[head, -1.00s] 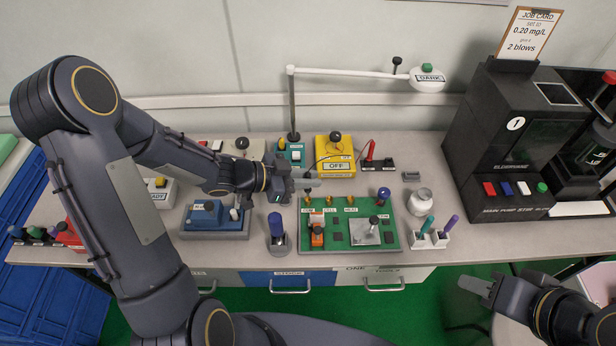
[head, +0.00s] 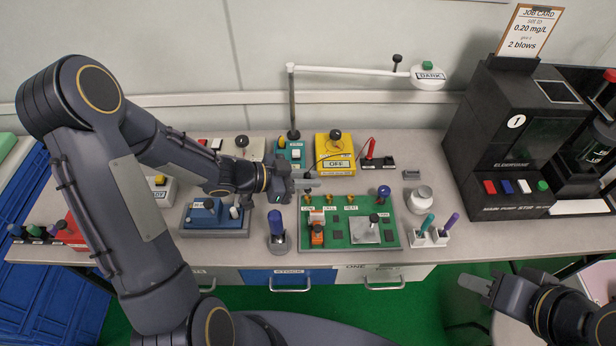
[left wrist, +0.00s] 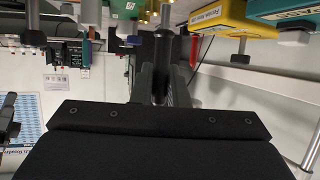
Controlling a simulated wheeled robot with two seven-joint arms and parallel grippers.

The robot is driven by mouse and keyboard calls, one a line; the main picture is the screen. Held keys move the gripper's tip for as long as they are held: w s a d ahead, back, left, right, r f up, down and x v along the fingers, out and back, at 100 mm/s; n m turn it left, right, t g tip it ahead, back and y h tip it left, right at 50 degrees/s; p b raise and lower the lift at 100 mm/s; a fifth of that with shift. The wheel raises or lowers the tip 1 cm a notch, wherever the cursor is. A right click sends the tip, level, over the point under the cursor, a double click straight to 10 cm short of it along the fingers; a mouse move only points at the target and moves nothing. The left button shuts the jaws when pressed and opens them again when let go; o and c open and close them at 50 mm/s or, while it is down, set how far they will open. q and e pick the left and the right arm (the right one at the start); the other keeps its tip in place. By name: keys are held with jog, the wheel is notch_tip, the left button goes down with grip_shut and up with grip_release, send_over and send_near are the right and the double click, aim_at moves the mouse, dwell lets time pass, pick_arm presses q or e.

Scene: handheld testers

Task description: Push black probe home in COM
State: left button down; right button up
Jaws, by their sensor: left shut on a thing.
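My left gripper (head: 306,182) is above the bench, just behind the green board's left part. A thin dark lead runs from near the yellow meter (head: 336,168) toward this gripper. The green board (head: 345,240) has small brass posts with white labels along its back edge; I cannot read which one is COM. My right gripper (head: 476,286) is low at the right, away from the bench; its jaw gap is unclear.
A red probe (head: 371,149) stands in a black holder behind the board. A black machine (head: 510,140) fills the right.

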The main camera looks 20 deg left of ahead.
pick_arm(q)
jog(key=shift+f+b, duration=0.55)
jog(key=shift+f, duration=0.35)
jog(key=c, duration=1.3)
grip_release()
jog(key=shift+c, duration=0.2)
jog(key=shift+r, duration=0.1)
notch_tip(320, 180, up, 3)
jog(key=shift+f+p, duration=0.1)
jog(key=shift+p, duration=0.4)
jog(key=s+d+r+p, duration=0.2)
jog(key=s+d+r, duration=0.1)
jog(key=s+r, duration=0.7)
jog(key=s, duration=0.3)
jog(key=shift+s+d+p, duration=0.25)
jog(key=shift+d+p, duration=0.05)
jog(key=shift+d, duration=0.1)
